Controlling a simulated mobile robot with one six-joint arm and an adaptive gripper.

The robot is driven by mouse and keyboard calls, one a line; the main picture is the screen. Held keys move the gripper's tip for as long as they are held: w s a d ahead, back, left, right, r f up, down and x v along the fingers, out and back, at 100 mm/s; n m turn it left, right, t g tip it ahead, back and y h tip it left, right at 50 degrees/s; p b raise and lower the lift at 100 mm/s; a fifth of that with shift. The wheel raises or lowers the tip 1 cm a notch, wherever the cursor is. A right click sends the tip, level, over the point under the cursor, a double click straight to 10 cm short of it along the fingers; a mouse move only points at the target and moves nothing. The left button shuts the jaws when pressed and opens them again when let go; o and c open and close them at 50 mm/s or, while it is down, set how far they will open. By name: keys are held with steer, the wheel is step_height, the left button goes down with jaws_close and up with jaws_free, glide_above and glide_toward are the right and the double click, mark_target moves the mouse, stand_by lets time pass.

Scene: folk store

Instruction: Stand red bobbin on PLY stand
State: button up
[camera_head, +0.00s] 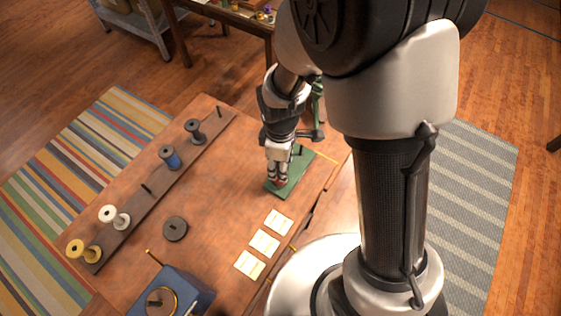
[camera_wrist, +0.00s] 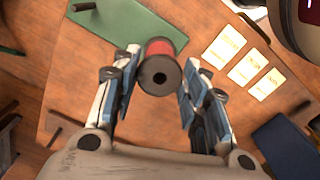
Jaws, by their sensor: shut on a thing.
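My gripper (camera_head: 278,178) points down over the near end of a green board (camera_head: 299,164) on the wooden table. It is shut on the red bobbin (camera_wrist: 160,47), whose dark flange with a central hole faces the wrist camera; the fingers are on either side. In the head view the bobbin is mostly hidden by the fingers. The green board (camera_wrist: 135,22) also shows in the wrist view, beyond the bobbin, with a dark peg on it. No PLY lettering is readable, so I cannot tell which thing is the PLY stand.
A dark round disc (camera_head: 175,229) lies mid-table. Three cream cards (camera_head: 264,243) lie at the right edge. A blue box (camera_head: 184,287) stands at the front.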

steer(key=shift+f+b, duration=0.8)
steer(key=shift+f, duration=0.3)
steer(key=o, duration=0.8)
steer(key=shift+o, duration=0.2)
steer(key=shift+r, duration=0.15)
step_height(320, 180, up, 12)
